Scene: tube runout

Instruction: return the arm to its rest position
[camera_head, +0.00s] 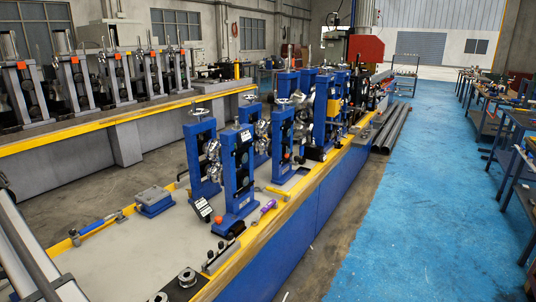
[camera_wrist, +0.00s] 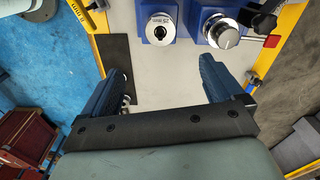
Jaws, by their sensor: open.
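My gripper (camera_wrist: 162,78) shows in the wrist view with its two blue fingers spread wide apart. Nothing is held between them; only the pale bench top (camera_wrist: 165,88) shows there. The left finger overlaps a black mat (camera_wrist: 114,52), and a small metal part by that finger is mostly hidden. Beyond the fingertips are a round metal piece marked 25 mm (camera_wrist: 161,25) on a blue block and a silver knob (camera_wrist: 223,32). I cannot make out my gripper in the head view.
In the head view, blue roller stands (camera_head: 237,172) line the yellow-edged bench. Metal rings (camera_head: 187,277) sit on its front corner, and a purple-handled tool (camera_head: 265,210) lies at its edge. A red-handled part (camera_wrist: 263,40) is right of the knob. The blue floor (camera_head: 405,220) is clear.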

